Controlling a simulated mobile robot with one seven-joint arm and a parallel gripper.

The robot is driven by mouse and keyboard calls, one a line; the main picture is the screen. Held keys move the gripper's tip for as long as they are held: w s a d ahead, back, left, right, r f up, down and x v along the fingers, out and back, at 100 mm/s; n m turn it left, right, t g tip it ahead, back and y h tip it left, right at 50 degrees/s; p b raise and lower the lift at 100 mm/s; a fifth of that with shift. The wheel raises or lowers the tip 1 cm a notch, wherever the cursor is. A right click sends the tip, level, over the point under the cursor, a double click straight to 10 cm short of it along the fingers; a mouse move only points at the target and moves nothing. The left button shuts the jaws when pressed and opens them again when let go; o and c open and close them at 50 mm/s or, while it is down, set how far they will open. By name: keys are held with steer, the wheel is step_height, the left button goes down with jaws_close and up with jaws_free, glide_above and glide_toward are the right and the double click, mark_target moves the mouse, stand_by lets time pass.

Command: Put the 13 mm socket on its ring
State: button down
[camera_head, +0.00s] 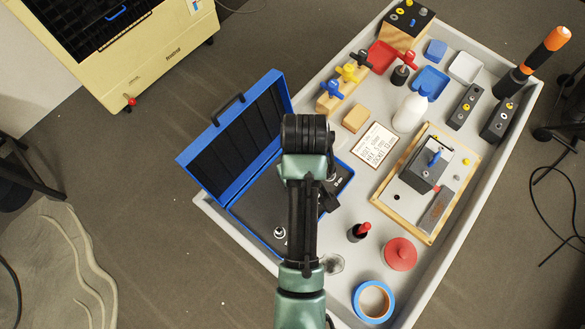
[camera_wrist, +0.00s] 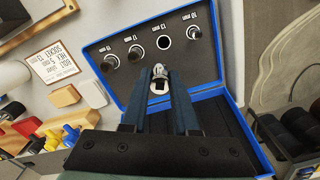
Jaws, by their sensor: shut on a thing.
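My gripper (camera_wrist: 160,78) is shut on a shiny metal socket (camera_wrist: 159,86) and holds it over the open blue case in the wrist view. The case (camera_wrist: 222,76) has a dark panel with a row of labelled places. One place is a white ring with a bare dark middle (camera_wrist: 164,43), just beyond my fingertips. The other places hold sockets, two on the left and one on the right (camera_wrist: 193,32). The held socket appears apart from the panel, but its height is unclear. In the head view, my arm covers the gripper, the held socket and part of the case (camera_head: 224,121).
A note card (camera_head: 380,146) lies beside the case on the grey bench (camera_head: 345,205). A white bottle (camera_head: 410,112), a red lid (camera_head: 400,254), blue tape (camera_head: 373,301) and a wooden tray (camera_head: 402,222) stand to the right. The case's raised lid is at the left.

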steer(key=shift+w+a+f+n, duration=0.1)
steer(key=shift+f+n, duration=0.1)
steer(key=shift+n, duration=0.4)
steer(key=shift+w+a+f+n, duration=0.1)
steer(key=shift+f+n, duration=0.05)
steer(key=shift+n, duration=0.45)
steer(key=shift+s+f+n, duration=0.1)
steer(key=shift+f+n, duration=0.15)
steer(key=shift+n, duration=0.85)
steer(key=n, duration=0.2)
steer(key=f+n, duration=0.1)
steer(key=n, duration=0.1)
steer(key=shift+s, duration=0.3)
steer(key=n, duration=0.2)
steer(key=f+n, duration=0.1)
steer(key=n, duration=0.1)
steer(key=shift+s, duration=0.15)
step_height(320, 180, down, 11)
steer(key=n, duration=0.6)
steer(key=shift+s+f, duration=0.15)
steer(key=shift+f, duration=0.05)
steer(key=shift+b, duration=0.35)
